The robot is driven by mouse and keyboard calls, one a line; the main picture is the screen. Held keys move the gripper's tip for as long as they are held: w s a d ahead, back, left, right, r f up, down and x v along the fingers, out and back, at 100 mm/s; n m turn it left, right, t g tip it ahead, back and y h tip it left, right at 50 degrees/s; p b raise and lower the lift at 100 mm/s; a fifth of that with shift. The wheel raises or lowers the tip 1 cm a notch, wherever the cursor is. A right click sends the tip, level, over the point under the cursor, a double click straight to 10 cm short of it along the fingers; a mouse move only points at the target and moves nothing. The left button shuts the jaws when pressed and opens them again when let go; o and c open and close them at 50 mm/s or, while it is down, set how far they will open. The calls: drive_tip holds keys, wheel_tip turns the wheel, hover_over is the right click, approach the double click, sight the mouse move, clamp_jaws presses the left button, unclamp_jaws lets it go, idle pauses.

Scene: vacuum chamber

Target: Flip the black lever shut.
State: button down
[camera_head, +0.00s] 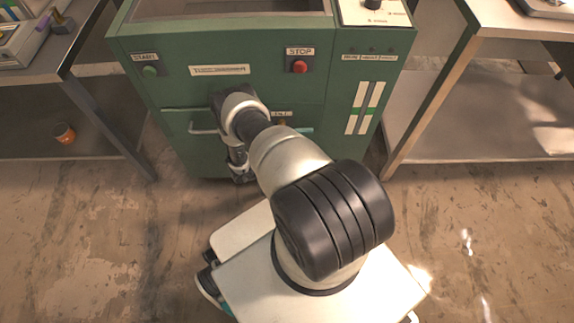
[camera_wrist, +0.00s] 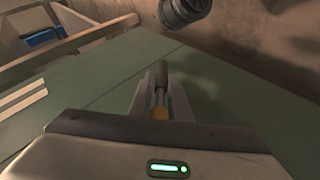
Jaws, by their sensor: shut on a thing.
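The black lever (camera_wrist: 162,74) stands out from the green cabinet face in the wrist view, with a brass-coloured part (camera_wrist: 160,113) at its near end. My gripper (camera_wrist: 161,88) has one finger on each side of the lever and is shut on it. The fingers hide part of the lever's sides. In the head view my arm covers the gripper and the lever, so the lever's angle cannot be told there. The green cabinet (camera_head: 185,100) fills the middle of the head view.
The cabinet carries a green START button (camera_head: 149,72), a red STOP button (camera_head: 299,67) and a drawer handle (camera_head: 203,131) close to my arm. Metal tables stand left (camera_head: 105,125) and right (camera_head: 430,95). An orange object (camera_head: 64,132) lies on the left lower shelf.

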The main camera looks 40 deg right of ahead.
drive_tip(key=shift+r+n+g+h, duration=0.15)
drive_tip(key=shift+n+g+h, duration=0.2)
drive_tip(key=shift+h, duration=0.35)
drive_tip(key=c, duration=1.7)
unclamp_jaws()
drive_tip(key=shift+c, duration=0.2)
drive_tip(key=shift+d, duration=0.1)
drive_tip(key=shift+s+r, duration=0.1)
drive_tip(key=shift+r, duration=0.05)
drive_tip(key=v, duration=0.5)
drive_tip(key=p+v, duration=0.1)
drive_tip(key=v, duration=0.5)
drive_tip(key=p+v, duration=0.1)
drive_tip(key=v, duration=0.5)
drive_tip(key=shift+a, duration=0.3)
